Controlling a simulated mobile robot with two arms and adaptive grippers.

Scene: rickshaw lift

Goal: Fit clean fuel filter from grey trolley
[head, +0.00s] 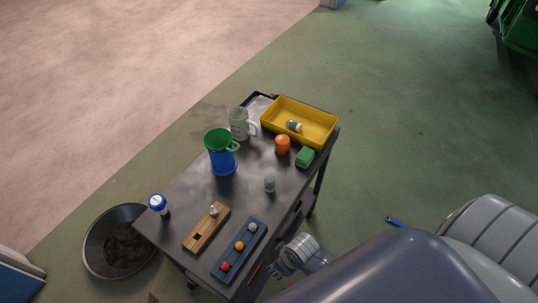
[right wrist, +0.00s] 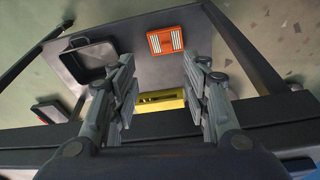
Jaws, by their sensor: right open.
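The grey trolley (head: 190,185) stands in the middle of the head view. Another small pale part (head: 294,125) lies in the yellow tray (head: 318,134), and a small pale knob-like part (head: 213,211) sits on a wooden block (head: 205,230). I cannot tell which is the clean fuel filter. My right gripper (head: 284,264) is low beside the trolley's right side. In the right wrist view my right gripper (right wrist: 162,92) is open and empty, facing a dark shelf (right wrist: 145,75). My left gripper is not in view.
The shelf holds a black tray (right wrist: 88,60), an orange striped item (right wrist: 165,40) and a yellow item (right wrist: 160,101).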

